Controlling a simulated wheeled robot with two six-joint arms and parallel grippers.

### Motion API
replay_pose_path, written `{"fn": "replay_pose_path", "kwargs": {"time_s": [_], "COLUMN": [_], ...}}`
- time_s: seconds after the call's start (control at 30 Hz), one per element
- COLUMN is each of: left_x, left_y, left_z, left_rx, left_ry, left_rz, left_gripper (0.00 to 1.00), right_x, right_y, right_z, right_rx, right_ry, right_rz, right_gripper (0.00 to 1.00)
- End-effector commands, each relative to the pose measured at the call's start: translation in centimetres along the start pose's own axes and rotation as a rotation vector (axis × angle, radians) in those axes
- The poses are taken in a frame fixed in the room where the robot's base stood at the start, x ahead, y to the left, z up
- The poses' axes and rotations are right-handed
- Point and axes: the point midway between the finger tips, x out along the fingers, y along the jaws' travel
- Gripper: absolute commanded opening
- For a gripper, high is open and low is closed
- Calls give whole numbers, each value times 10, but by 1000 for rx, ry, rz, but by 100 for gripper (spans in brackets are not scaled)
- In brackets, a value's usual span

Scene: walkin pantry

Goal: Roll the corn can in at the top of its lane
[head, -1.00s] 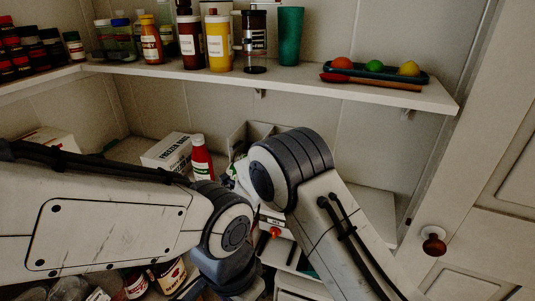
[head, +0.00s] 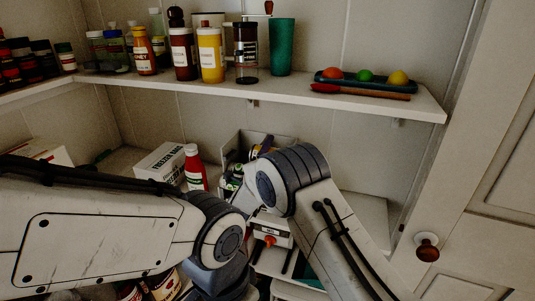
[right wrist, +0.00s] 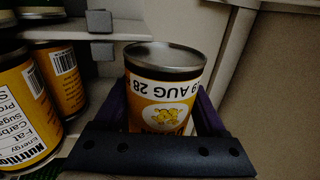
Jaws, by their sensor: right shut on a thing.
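A can with a yellow and white label (right wrist: 165,88), probably the corn can, stands between the fingers of my right gripper (right wrist: 165,108) in the right wrist view. The gripper is shut on it. The can's metal end faces up in the picture, and the label shows upside-down date print and a yellow picture. Other yellow-labelled cans (right wrist: 25,108) stand at the left, apart from the held can. In the head view my arms cover most of the lower middle, and I cannot make out the held can there. My left gripper is out of view.
In the head view, a red bottle (head: 195,168) and white box (head: 160,163) sit behind my arms. The upper shelf (head: 270,94) holds jars and a tray. A door knob (head: 427,247) is at right.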

Motion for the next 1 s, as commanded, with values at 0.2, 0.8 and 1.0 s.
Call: {"fn": "replay_pose_path", "kwargs": {"time_s": [0.2, 0.8, 1.0], "left_x": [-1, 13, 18], "left_y": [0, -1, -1], "left_z": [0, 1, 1], "left_rx": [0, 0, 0], "left_ry": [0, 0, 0], "left_rz": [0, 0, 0], "left_gripper": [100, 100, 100], "right_x": [14, 34, 34], "right_y": [1, 17, 21], "right_z": [0, 0, 0], "right_rx": [1, 0, 1], "right_ry": [0, -1, -1], "right_rz": [-3, -2, -2], "right_gripper": [0, 0, 0]}}
